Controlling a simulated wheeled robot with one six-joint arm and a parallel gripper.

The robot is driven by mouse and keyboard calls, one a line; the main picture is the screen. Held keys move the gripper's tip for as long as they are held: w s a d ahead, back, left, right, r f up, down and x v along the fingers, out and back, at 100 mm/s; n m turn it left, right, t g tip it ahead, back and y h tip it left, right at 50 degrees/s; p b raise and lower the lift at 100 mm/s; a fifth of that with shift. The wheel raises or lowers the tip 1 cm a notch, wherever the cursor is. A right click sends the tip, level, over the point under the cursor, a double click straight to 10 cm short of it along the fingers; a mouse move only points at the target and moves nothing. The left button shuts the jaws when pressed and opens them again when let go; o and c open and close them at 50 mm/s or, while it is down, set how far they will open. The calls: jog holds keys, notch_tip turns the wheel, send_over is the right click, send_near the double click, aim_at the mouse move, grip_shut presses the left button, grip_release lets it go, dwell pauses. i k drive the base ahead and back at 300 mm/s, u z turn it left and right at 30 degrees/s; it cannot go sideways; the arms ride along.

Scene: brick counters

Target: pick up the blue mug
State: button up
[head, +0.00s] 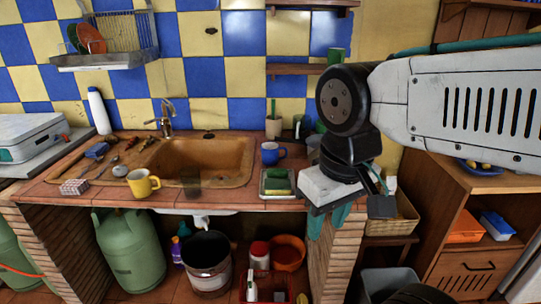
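The blue mug (269,154) stands upright on the tiled counter, to the right of the sink, with its handle toward the right. It stands behind a small tray with a green sponge (278,181). My gripper (347,205) hangs at the counter's right end, to the right of the mug and nearer the camera, apart from it. The white gripper body and arm hide most of the fingers, so I cannot tell if they are open.
The sink (200,158) lies left of the blue mug. A plant pot (273,126) stands behind the mug. A wall shelf (296,69) is above.

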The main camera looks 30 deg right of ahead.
aim_at(274, 154)
jog(key=u, duration=0.5)
jog(key=k, duration=0.6)
jog(key=u, duration=0.5)
jog(key=i, duration=1.3)
jog(key=z, duration=1.25)
jog(key=i, duration=0.65)
jog(key=z, duration=0.75)
